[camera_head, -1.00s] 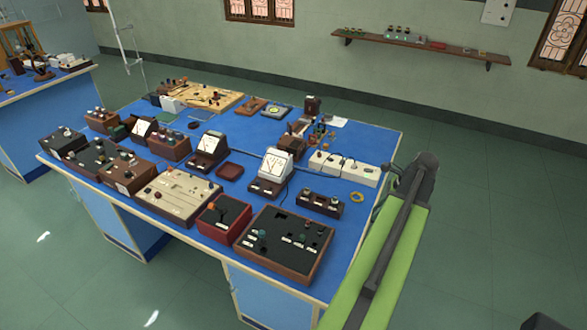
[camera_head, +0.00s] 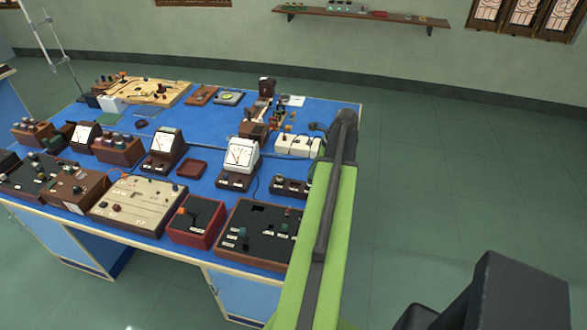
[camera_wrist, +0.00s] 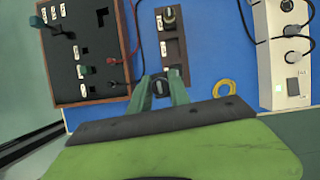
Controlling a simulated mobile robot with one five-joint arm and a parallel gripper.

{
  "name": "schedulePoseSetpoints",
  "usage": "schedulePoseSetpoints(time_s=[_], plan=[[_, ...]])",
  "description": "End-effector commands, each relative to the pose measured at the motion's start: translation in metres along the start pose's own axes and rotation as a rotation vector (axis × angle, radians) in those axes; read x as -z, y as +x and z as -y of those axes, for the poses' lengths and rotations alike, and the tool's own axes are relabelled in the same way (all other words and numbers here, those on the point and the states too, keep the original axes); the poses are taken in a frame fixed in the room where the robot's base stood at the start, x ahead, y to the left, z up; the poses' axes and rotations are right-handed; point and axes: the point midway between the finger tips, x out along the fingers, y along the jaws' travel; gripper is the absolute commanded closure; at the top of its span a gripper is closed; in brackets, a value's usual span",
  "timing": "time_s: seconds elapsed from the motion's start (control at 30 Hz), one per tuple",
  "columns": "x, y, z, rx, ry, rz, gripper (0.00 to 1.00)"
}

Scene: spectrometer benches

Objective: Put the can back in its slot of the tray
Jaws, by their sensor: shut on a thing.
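In the wrist view my gripper (camera_wrist: 164,84) points down over the blue bench. Its two green fingers are shut on a small dark round piece (camera_wrist: 159,89), which I take for the can. The narrow brown holder (camera_wrist: 175,57), with white labels and a dark upright piece at its far end, looks like the tray. My fingers are at its near end. I cannot tell whether the held piece touches it. In the head view this holder (camera_head: 287,186) is partly behind my green arm. The gripper and the can are hidden there.
A black-topped box (camera_wrist: 88,75) with leads stands left of the gripper. A yellow ring (camera_wrist: 224,88) lies to the right on bare bench, before a white socket strip (camera_wrist: 278,55). A white meter (camera_head: 241,155) stands behind the holder. Open floor lies right of the bench.

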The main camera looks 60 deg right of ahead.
Motion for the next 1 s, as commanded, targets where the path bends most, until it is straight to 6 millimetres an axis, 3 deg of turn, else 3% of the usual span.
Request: schedulePoseSetpoints(time_s=[0.03,0.1,0.2,0.3,0.57,1.0], plan=[[-0.014,0.019,0.013,0.003,0.008,0.000,1.00],[-0.034,0.034,0.024,0.013,0.028,0.002,1.00],[-0.055,0.048,0.034,0.021,0.050,0.005,1.00],[-0.063,0.051,0.037,0.025,0.060,0.006,1.00],[-0.063,0.053,0.036,0.025,0.061,0.006,1.00],[-0.052,0.080,0.036,0.025,0.060,0.006,1.00]])
